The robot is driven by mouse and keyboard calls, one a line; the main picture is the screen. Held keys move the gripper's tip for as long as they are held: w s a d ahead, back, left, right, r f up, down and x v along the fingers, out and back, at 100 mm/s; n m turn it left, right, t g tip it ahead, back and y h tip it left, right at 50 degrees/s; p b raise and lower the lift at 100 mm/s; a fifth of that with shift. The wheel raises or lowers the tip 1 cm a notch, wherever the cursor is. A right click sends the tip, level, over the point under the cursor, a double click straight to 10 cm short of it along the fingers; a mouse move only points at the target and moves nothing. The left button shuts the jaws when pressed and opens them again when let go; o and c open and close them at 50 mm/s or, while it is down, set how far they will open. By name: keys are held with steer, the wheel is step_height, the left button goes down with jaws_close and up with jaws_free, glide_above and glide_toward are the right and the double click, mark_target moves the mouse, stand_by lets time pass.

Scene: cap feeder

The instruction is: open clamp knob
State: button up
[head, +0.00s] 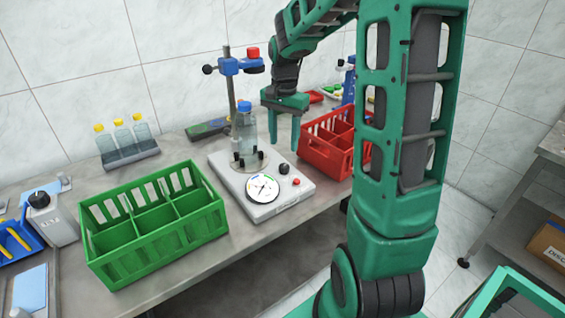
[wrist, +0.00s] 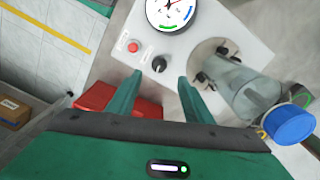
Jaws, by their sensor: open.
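The white bench unit (head: 245,190) has a round dial (head: 262,188), a black knob (head: 284,169) and a red button (head: 296,182). Black pegs (head: 237,156) stand around the foot of a clear bottle (head: 246,137) with a blue cap (head: 244,106). A blue clamp (head: 229,67) on a grey post carries a red knob (head: 253,52) and a black side knob (head: 208,69). Which knob is the clamp knob I cannot tell. My gripper (head: 284,138) is open and empty, right of the bottle. In the wrist view the unit's black knob (wrist: 159,64) shows just beyond the gap between my fingertips.
A green divided crate (head: 205,240) stands at front left, a red crate (head: 312,140) to the right of the unit. Capped bottles in a rack (head: 128,155) stand at back left. The bench's front edge runs close before the unit.

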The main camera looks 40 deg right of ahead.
mark_target(284, 165)
step_height(284, 165, down, 9)
steer(key=shift+r, duration=0.1)
stand_by(0.3)
steer(key=c, duration=1.1)
